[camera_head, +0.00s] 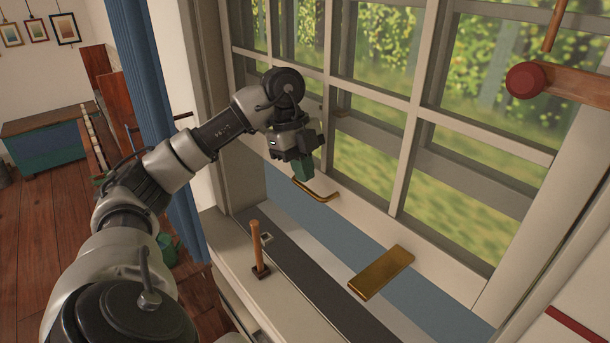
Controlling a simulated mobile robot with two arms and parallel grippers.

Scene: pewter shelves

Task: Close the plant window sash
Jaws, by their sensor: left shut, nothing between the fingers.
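The plant window sash (421,110) is a pale frame with crossing bars, and blurred greenery shows behind its panes. A curved brass handle (319,193) is on its pale lower rail. My left gripper (303,172) has dark green fingers, which are shut and empty. They point down close to the left end of the handle, partly in front of the rail. I cannot tell whether they touch it. How far open the sash stands is not clear from this angle. My right gripper is out of view.
A brass block (381,272) lies on the sill below the sash. A wooden peg (257,247) stands upright at the sill's near side. A wooden bar with a red knob (525,80) juts in at upper right. A blue curtain (150,90) hangs at left.

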